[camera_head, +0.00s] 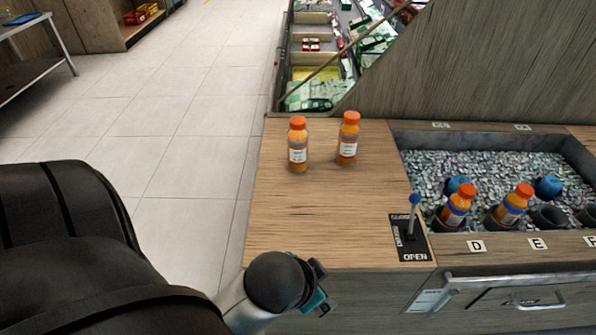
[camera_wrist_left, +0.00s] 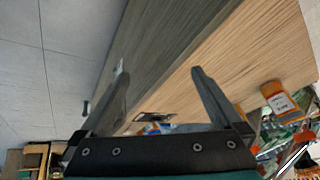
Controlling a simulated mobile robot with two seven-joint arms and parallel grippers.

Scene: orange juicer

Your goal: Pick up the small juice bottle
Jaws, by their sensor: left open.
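Two orange juice bottles with orange caps and white labels stand upright on the wooden counter: the left bottle (camera_head: 298,146) and the right bottle (camera_head: 347,139). They look nearly the same size. Two more, the left tilted bottle (camera_head: 456,206) and the right tilted bottle (camera_head: 511,206), sit in holders in the ice well. My left gripper (camera_head: 318,291) is low at the counter's front left corner, well short of the standing bottles. In the left wrist view it (camera_wrist_left: 160,80) is open with nothing between its fingers, and an orange bottle (camera_wrist_left: 281,101) shows beyond at the right. My right gripper is out of view.
A lever (camera_head: 411,220) on an OPEN/CLOSE plate stands at the counter's right. The ice well (camera_head: 410,143) lies right of it, with blue items. A slanted wood panel (camera_head: 480,65) rises behind. The counter's middle (camera_head: 310,220) is clear.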

